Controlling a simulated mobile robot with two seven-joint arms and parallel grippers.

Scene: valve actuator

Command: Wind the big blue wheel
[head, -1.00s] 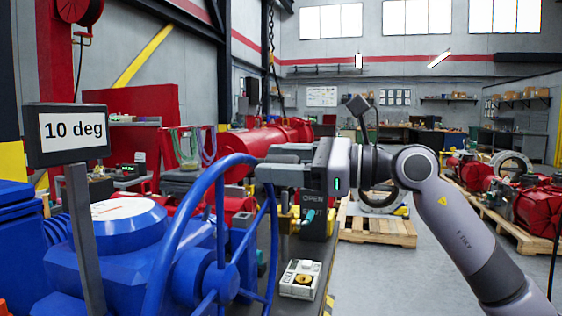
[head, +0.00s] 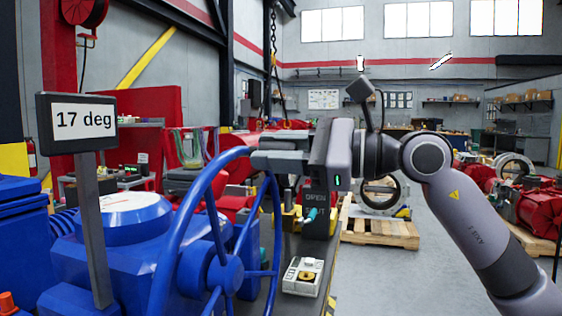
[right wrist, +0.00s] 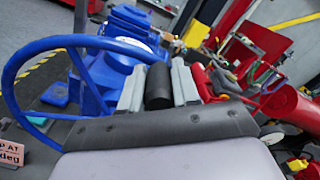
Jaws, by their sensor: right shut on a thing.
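The big blue wheel (head: 222,272) stands upright on the blue valve actuator (head: 130,240) at the lower left of the head view; its rim also shows in the right wrist view (right wrist: 12,85). My right gripper (head: 268,157) is at the top of the rim. In the right wrist view its fingers (right wrist: 158,88) are shut on a dark cylindrical handle (right wrist: 158,78) at the rim. The fingertips hide part of the rim there. A display (head: 80,121) on a post before the actuator reads "17 deg". My left gripper is not in view.
A box marked "OPEN" (head: 318,212) and a small white device (head: 303,277) sit on the bench right of the wheel. A pinkish tag (right wrist: 10,150), partly cut off, reads "P AT" and "deg". Open floor lies to the right, with pallets (head: 380,232) beyond.

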